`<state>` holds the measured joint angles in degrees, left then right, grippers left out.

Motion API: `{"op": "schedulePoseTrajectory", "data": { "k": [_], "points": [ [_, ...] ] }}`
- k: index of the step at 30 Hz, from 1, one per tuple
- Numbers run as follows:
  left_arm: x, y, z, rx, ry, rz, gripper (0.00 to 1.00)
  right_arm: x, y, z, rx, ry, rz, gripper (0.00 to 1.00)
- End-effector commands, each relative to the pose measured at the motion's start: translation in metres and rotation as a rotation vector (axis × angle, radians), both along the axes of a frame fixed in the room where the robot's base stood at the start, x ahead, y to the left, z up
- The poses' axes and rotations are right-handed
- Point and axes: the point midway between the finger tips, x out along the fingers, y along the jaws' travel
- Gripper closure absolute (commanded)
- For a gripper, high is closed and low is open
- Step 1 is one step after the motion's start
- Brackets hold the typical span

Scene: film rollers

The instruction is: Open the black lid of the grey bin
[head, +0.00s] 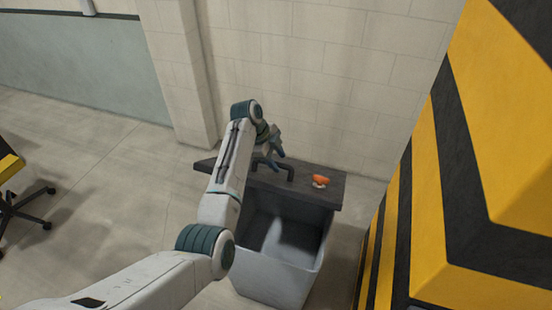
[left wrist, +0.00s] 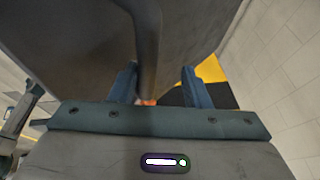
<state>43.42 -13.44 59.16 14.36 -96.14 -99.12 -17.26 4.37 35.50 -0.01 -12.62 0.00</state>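The grey bin (head: 283,272) stands on the floor by the wall, with much of its dark inside showing. Its black lid (head: 328,199) lies across the back part of the bin, leaving the front of the opening uncovered. A dark handle (head: 289,171) stands on the lid and is partly hidden by my left arm. My left gripper (head: 275,143) is at the handle. In the left wrist view, its two blue fingers (left wrist: 160,70) are apart. The dark handle bar (left wrist: 147,45) passes between them, closer to the left finger, with a gap to the right one. My right gripper is not in view.
A small orange object (head: 320,181) sits on the lid. A yellow and black striped block (head: 425,190) stands close on the right. The pale wall (head: 330,80) is right behind the bin. A wheeled chair base (head: 20,205) is at far left; the floor between is clear.

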Motion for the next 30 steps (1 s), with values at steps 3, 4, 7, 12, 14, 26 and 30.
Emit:
{"op": "schedulePoseTrajectory", "data": {
  "k": [3, 4, 7, 12, 14, 26, 30],
  "points": [
    [0.001, 0.0, 0.001, 0.0, -0.003, 0.0, 0.6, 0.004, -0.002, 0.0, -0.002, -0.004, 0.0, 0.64],
    [0.001, 0.0, 0.001, 0.0, -0.003, 0.0, 0.6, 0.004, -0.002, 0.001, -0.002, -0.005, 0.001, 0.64],
    [0.001, 0.0, 0.002, -0.001, -0.003, 0.0, 0.6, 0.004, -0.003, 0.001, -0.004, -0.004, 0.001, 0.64],
    [0.001, 0.0, 0.002, -0.001, -0.003, 0.0, 0.6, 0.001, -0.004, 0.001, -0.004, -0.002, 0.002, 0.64],
    [0.001, 0.0, 0.002, -0.001, -0.003, -0.001, 0.6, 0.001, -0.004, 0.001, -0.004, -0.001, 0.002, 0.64],
    [0.001, 0.008, 0.017, -0.001, -0.006, 0.001, 0.6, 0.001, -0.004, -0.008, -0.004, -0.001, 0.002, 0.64],
    [0.0, 0.02, 0.041, -0.001, -0.009, 0.001, 0.6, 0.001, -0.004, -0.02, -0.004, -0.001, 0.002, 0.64]
  ]
}}
